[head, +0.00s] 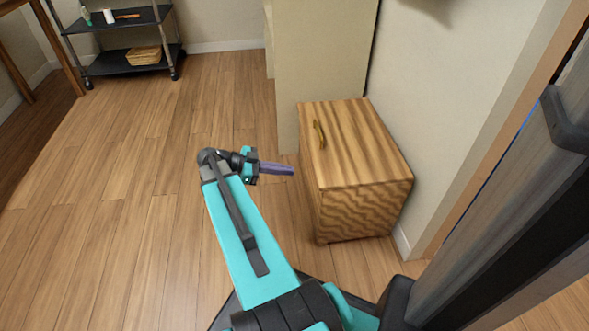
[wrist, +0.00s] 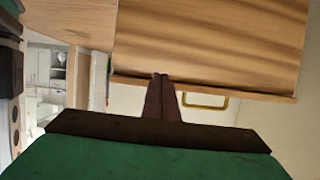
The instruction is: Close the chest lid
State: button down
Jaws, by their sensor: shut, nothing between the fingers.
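The wooden chest (head: 365,212) stands on the floor against the wall, right of centre in the head view. Its striped lid (head: 362,150) lies flat on top, and I see no clear gap under it. The fingers are shut and empty. In the wrist view, my fingertips (wrist: 161,77) overlap the edge of the wooden chest (wrist: 215,40), with the handle (wrist: 205,101) just right of them. Contact cannot be told.
A beige panel (head: 322,60) stands behind the chest. The wall (head: 440,100) is close on its right. A black shelf cart (head: 125,60) with a basket (head: 144,55) stands at the far left. The wooden floor (head: 120,200) left of my arm is clear.

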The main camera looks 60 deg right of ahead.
jog(key=shift+w+a+r, duration=0.1)
jog(key=shift+w+a, duration=0.5)
jog(key=shift+w, duration=0.2)
jog(key=shift+r, duration=0.15)
